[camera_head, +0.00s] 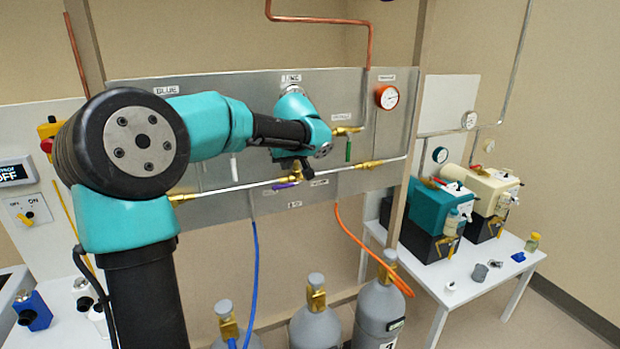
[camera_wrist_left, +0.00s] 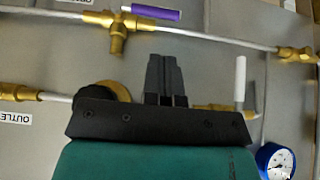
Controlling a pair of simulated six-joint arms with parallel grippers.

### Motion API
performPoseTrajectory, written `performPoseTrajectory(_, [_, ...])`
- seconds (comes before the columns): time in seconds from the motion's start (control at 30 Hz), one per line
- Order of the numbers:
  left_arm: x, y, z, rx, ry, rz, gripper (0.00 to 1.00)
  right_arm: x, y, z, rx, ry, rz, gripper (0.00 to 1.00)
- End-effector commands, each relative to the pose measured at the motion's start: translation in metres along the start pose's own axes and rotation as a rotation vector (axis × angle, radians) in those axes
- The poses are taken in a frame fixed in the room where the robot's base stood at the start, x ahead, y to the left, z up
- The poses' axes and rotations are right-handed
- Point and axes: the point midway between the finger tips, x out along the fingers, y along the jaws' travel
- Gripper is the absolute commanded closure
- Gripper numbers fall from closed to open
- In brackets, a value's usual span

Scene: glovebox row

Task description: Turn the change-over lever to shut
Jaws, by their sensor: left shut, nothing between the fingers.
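The purple-handled lever (camera_head: 287,185) sits on a brass valve body (camera_head: 307,172) in the horizontal pipe on the grey panel. I take it for the change-over lever. Its purple handle (camera_wrist_left: 155,13) and brass body (camera_wrist_left: 118,35) also show at the top of the left wrist view, with the handle lying roughly along the pipe. My left gripper (camera_head: 292,165) is in front of the panel, just above the lever. Its dark fingers (camera_wrist_left: 164,78) are together and empty, apart from the handle in the left wrist view. In the head view my wrist partly hides the valve area.
A white-handled valve (camera_wrist_left: 240,80) and a blue-rimmed gauge (camera_wrist_left: 276,162) are near the gripper in the left wrist view. A green-handled valve (camera_head: 348,150) and a red gauge (camera_head: 387,97) are to the right. Grey cylinders (camera_head: 380,310) with hoses stand below the panel (camera_head: 230,205).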

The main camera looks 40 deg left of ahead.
Motion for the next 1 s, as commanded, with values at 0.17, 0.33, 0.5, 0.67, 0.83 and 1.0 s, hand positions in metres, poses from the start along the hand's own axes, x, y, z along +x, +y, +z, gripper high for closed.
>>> performPoseTrajectory(0.17, [-0.007, -0.007, -0.007, -0.025, 0.017, -0.014, 1.0, 0.0, 0.0, 0.0, -0.001, 0.0, 0.0, 0.57])
performPoseTrajectory(0.33, [-0.007, -0.006, -0.007, -0.024, 0.015, -0.013, 1.0, 0.0, 0.0, 0.0, -0.001, 0.0, 0.0, 0.57])
performPoseTrajectory(0.5, [-0.001, -0.006, -0.006, -0.022, 0.014, -0.013, 1.0, 0.0, 0.0, 0.0, -0.001, 0.0, 0.0, 0.57])
performPoseTrajectory(0.67, [0.014, -0.007, -0.006, -0.022, 0.013, -0.014, 1.0, 0.0, 0.0, 0.0, 0.0, 0.0, 0.0, 0.57])
performPoseTrajectory(0.83, [0.042, -0.007, -0.006, -0.022, 0.012, -0.015, 1.0, 0.0, 0.0, 0.0, 0.0, 0.0, 0.0, 0.57])
performPoseTrajectory(1.0, [0.07, -0.007, -0.007, -0.022, 0.011, -0.014, 1.0, 0.0, 0.0, 0.0, 0.0, 0.0, 0.0, 0.57])
